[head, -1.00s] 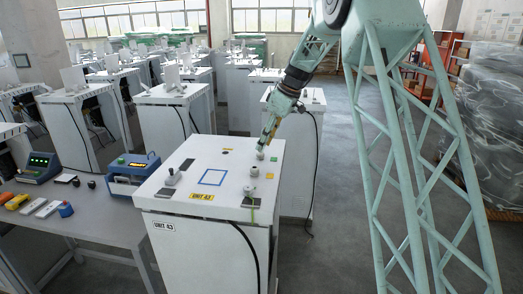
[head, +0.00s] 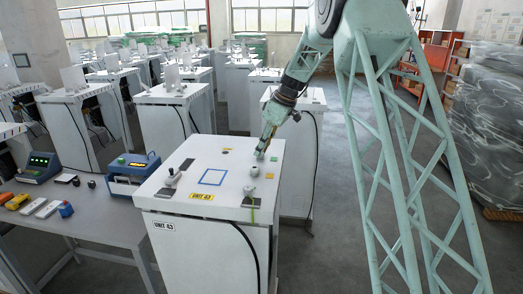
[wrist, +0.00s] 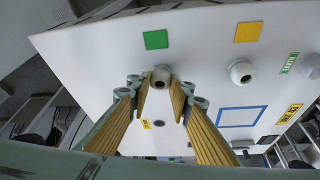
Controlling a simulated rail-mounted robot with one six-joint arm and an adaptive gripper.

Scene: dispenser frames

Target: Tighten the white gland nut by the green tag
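The white gland nut (wrist: 160,78) by the green tag (wrist: 156,40) shows in the wrist view as a pale round fitting with a dark centre, on the white cabinet top. My gripper (wrist: 160,82) is open, with its two yellow-padded fingers on either side of this nut. I cannot tell whether the pads touch it. In the head view my gripper (head: 261,156) points down at the cabinet top beside the green tag (head: 273,159) and largely hides the nut. A second white gland nut (wrist: 241,72) sits by the yellow tag (wrist: 248,32), outside the fingers.
A grey table (head: 95,220) with a blue device (head: 133,175) stands left. Other cabinets stand behind.

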